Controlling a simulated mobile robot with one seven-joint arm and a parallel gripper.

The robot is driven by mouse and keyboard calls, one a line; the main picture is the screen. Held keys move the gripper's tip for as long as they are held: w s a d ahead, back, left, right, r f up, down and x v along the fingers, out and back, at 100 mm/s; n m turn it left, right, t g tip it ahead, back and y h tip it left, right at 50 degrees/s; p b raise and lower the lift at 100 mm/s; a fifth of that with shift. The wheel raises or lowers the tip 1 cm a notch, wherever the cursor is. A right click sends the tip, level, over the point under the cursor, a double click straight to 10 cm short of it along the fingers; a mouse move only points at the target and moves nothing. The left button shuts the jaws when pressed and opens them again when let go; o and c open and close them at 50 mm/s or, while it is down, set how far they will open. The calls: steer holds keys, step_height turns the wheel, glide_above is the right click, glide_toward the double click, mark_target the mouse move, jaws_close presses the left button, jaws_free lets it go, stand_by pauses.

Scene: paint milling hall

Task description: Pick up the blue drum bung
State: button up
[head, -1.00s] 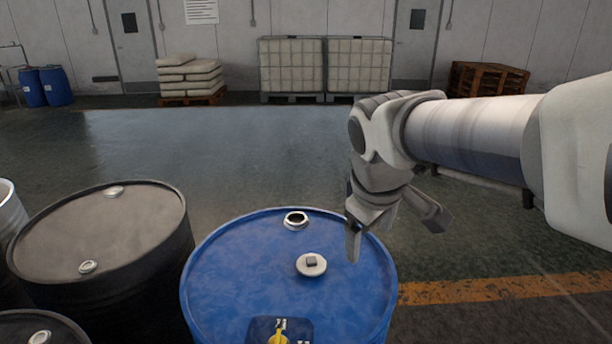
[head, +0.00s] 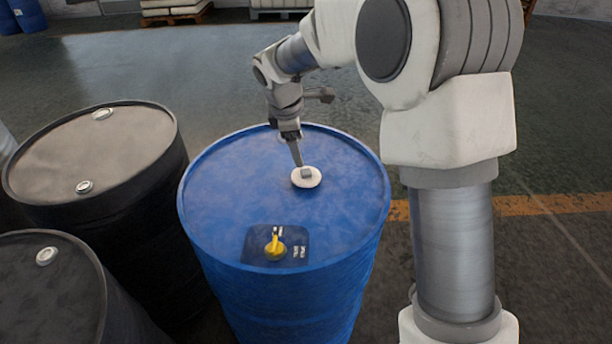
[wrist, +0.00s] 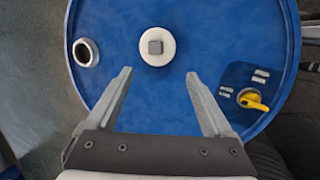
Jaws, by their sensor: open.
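The drum bung is a pale round disc with a grey square knob (head: 306,176). It sits flat on the lid of the blue drum (head: 230,190), right of the lid's middle. In the wrist view the bung (wrist: 156,47) lies just beyond my fingertips, roughly centred between them. My gripper (head: 296,158) is open and empty, pointing down over the lid by the bung's far side. Both fingers show apart in the wrist view (wrist: 159,74). I cannot tell the exact height of the fingertips above the lid.
An open rimmed hole (wrist: 86,52) is in the lid near its edge. A yellow valve-like handle (head: 274,244) stands on a dark label at the lid's front. Dark drums (head: 95,150) (head: 45,290) stand close at left.

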glide_above(306, 176)
steer(key=s+a, duration=0.1)
steer(key=s, duration=0.1)
step_height(306, 176, down, 7)
steer(key=shift+w+f+b, duration=0.1)
steer(key=shift+b, duration=0.2)
steer(key=x, duration=0.5)
steer(key=shift+f+b, duration=0.3)
steer(key=shift+f, duration=0.05)
steer(key=shift+r, duration=0.1)
steer(key=c, duration=1.1)
